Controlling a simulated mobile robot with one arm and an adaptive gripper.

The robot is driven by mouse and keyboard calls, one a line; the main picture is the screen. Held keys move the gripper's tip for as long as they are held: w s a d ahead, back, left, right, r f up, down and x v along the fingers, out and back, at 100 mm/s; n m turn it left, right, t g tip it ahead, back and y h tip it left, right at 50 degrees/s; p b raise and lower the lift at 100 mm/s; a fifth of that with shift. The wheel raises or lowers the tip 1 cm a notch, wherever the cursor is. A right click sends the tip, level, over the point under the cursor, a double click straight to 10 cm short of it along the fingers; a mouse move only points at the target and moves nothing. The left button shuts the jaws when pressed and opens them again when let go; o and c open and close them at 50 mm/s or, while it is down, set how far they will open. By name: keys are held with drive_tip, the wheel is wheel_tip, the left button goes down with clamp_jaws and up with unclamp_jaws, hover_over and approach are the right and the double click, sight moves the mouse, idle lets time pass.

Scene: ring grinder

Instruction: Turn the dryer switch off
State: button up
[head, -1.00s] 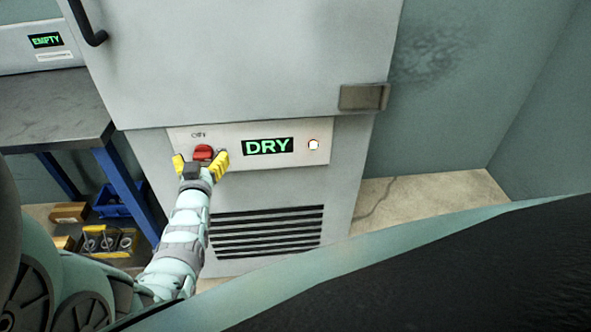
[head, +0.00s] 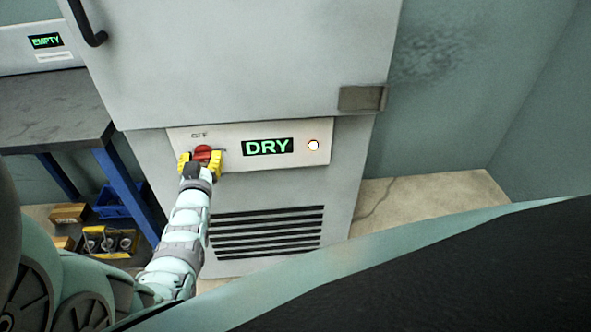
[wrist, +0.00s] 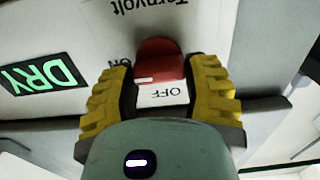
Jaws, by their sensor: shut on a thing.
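The dryer switch is a red knob (head: 203,153) on the dryer's light control panel (head: 286,162). In the wrist view the red knob (wrist: 160,62) sits between my yellow-padded fingers, with the "OFF" label below it and part of "ON" beside it. My gripper (head: 200,163) is shut on the knob, one finger on each side; it also shows in the wrist view (wrist: 163,92). The display (head: 268,147) reads DRY in green, and the round lamp (head: 313,145) is lit. The fingers hide part of the knob's sides and the nearby panel.
The dryer door (head: 235,55) is above the panel, and a slotted vent (head: 267,232) is below. A dark bench (head: 50,110) with blue legs stands at left, with bins (head: 108,240) beneath. Bare floor (head: 415,205) lies to the right.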

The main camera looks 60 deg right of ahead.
drive_tip(key=shift+c, duration=0.5)
drive_tip(key=shift+f+n+b, duration=0.2)
drive_tip(key=shift+n+b, duration=0.2)
drive_tip(key=shift+b, duration=0.1)
drive_tip(key=n+b, duration=0.3)
drive_tip(key=shift+f, duration=0.1)
drive_tip(key=n+b, duration=0.2)
drive_tip(key=b, duration=0.1)
drive_tip(key=n+b, duration=0.3)
drive_tip(key=shift+w+a+f, duration=0.1)
drive_tip(key=shift+w+a, duration=0.05)
drive_tip(key=n+b, duration=0.5)
drive_tip(key=n, duration=0.4)
drive_tip(key=shift+b, duration=0.3)
drive_tip(key=shift+n, duration=0.3)
drive_tip(key=o, duration=1.2)
